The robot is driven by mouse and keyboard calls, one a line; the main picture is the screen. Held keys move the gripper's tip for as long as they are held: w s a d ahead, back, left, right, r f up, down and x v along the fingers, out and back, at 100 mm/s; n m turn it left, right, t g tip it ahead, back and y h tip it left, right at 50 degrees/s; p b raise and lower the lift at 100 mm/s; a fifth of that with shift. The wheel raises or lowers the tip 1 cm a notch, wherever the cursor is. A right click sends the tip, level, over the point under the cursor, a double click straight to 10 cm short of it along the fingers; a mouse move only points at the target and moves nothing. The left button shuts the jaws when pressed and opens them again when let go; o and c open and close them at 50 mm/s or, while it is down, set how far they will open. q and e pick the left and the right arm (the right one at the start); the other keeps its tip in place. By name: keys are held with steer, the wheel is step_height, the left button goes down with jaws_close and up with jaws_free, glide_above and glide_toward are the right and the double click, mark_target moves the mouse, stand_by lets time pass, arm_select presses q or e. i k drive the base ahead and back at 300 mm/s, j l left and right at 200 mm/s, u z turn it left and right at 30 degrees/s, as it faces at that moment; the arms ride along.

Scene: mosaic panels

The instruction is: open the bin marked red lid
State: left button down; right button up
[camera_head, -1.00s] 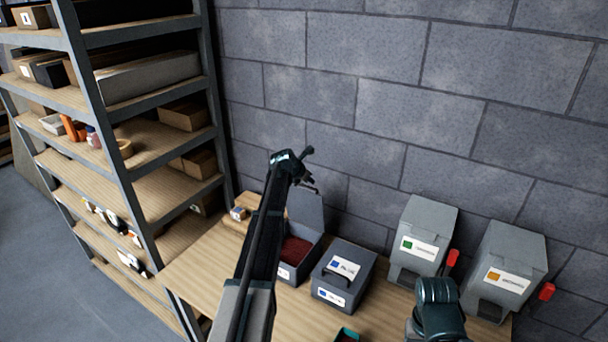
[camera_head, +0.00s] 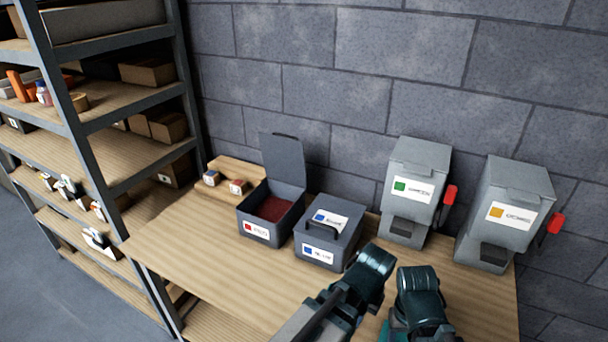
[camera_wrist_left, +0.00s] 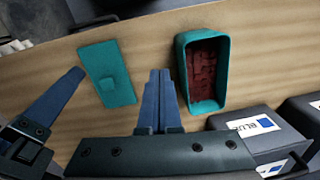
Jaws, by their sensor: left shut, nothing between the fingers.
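The bin with the red-square label (camera_head: 259,228) stands on the table in the head view. Its grey lid (camera_head: 282,158) stands upright at the back, and reddish pieces (camera_head: 271,209) lie inside. In the left wrist view my left gripper (camera_wrist_left: 160,72) is shut and empty, above the table between a teal lid and a teal box. My right gripper (camera_wrist_left: 76,76) shows at the left of that view; whether its fingers are open is unclear. In the head view both my wrists are at the bottom, right of the open bin, and their fingertips are hidden.
A shut grey bin with a handle and blue labels (camera_head: 318,254) stands right of the open bin. A teal box of red pieces (camera_wrist_left: 221,75) and a flat teal lid (camera_wrist_left: 106,62) lie on the table. Green-labelled (camera_head: 405,230) and orange-labelled (camera_head: 488,240) dispensers stand by the wall.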

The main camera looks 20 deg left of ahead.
mark_target(283, 158)
steer(key=z, duration=0.4)
steer(key=j+z, duration=0.35)
steer(key=j, duration=0.15)
steer(key=k+j+z, duration=0.2)
steer(key=j+z, duration=0.15)
steer(key=k+j, duration=0.1)
steer(key=j, duration=0.3)
steer(key=k+j, duration=0.15)
steer(key=j, duration=0.25)
steer(key=k+j+z, duration=0.1)
steer(key=j, duration=0.3)
steer(key=k+j, duration=0.15)
steer(key=j, duration=0.25)
